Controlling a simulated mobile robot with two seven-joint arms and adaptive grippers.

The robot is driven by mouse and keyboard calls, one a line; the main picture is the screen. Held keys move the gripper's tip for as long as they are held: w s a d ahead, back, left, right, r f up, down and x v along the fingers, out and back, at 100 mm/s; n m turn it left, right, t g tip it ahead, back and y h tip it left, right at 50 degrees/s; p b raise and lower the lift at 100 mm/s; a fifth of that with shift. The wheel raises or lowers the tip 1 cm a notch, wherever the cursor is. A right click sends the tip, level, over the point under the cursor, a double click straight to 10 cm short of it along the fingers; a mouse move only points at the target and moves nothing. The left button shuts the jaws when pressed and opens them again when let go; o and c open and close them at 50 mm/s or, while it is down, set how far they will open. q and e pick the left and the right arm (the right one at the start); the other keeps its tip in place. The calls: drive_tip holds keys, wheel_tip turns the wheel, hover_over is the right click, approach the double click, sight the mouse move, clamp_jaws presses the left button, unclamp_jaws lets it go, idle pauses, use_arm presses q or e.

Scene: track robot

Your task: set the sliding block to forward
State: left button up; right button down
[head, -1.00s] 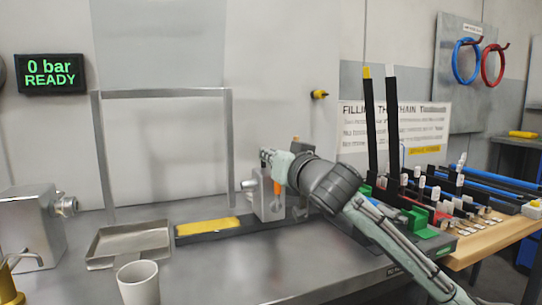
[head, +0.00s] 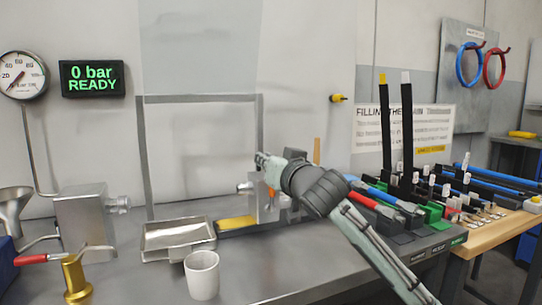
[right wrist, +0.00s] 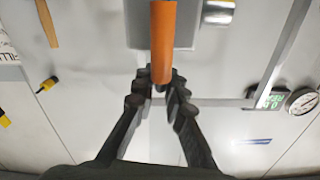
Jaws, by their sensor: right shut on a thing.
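The sliding block (head: 267,209) is a grey metal block on a dark rail (head: 232,231) with a yellow strip (head: 238,222). It stands over the right part of the strip, whose left part shows bare. An orange handle (head: 271,192) is on the block's front. My right arm reaches in from the lower right and hides part of the block. In the right wrist view, my right gripper (right wrist: 161,80) is shut on the orange handle (right wrist: 162,42), with a finger on each side. My left gripper is not in view.
A metal tray (head: 178,248) lies left of the rail, with a white cup (head: 202,274) in front. A grey frame (head: 148,160) rises behind. Dark racks with upright posts (head: 407,130) stand right of my arm. The bench front is mostly clear.

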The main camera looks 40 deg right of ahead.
drive_tip(key=shift+w+a, duration=0.1)
drive_tip(key=shift+a, duration=0.45)
drive_tip(key=c, duration=1.6)
unclamp_jaws()
drive_tip(key=shift+w+a, duration=0.1)
drive_tip(key=shift+a, duration=0.05)
drive_tip(key=v, duration=0.7)
drive_tip(key=shift+s, duration=0.3)
